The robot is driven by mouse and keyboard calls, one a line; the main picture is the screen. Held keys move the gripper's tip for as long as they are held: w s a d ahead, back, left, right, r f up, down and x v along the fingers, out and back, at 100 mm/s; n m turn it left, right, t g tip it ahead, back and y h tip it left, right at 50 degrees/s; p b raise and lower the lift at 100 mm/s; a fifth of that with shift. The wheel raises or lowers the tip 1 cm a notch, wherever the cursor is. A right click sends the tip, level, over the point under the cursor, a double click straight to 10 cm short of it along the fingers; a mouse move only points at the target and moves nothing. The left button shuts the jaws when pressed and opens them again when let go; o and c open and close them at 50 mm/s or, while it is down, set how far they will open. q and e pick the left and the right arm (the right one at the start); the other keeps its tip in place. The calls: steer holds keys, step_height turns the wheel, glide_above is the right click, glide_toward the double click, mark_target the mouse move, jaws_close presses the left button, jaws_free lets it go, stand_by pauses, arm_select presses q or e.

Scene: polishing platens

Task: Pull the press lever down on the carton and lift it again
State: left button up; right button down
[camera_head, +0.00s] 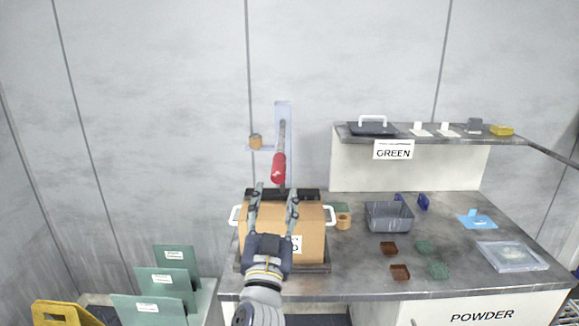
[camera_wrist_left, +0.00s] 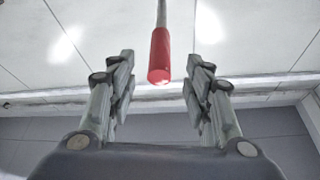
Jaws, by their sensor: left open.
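The press lever's red handle (camera_head: 279,168) hangs on a grey rod from a pale wall-side column (camera_head: 284,112) behind the carton. The brown carton (camera_head: 311,222) stands on the dark press base (camera_head: 318,268) on the bench, with white handles at its sides. My left gripper (camera_head: 275,188) is open in front of the carton, fingers pointing up toward the red handle. In the left wrist view the red handle (camera_wrist_left: 160,57) shows between and beyond the two open fingers (camera_wrist_left: 158,78), not gripped. The gripper hides part of the carton and its label. My right gripper is not in view.
To the right on the bench (camera_head: 362,262) are a grey bin (camera_head: 389,217), small brown and green pieces, a blue item (camera_head: 477,220) and a clear tray (camera_head: 511,256). A shelf marked GREEN (camera_head: 393,150) stands behind. Green panels (camera_head: 168,282) stand left of the bench.

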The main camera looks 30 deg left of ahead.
mark_target(276, 181)
arm_select(q)
steer(key=p+x, duration=0.2)
steer(key=x, duration=0.3)
steer(key=shift+w+a+r, duration=0.1)
steer(key=shift+a+r, duration=0.1)
steer(key=shift+r, duration=0.05)
steer(key=p+x, duration=0.1)
steer(key=x, duration=0.2)
steer(key=shift+w, duration=0.25)
steer(key=shift+w+a+p, duration=0.2)
steer(key=shift+w+p, duration=0.1)
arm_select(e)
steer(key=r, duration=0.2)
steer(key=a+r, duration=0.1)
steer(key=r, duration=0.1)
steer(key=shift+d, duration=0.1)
arm_select(q)
jaws_close()
steer(key=shift+r, duration=0.1)
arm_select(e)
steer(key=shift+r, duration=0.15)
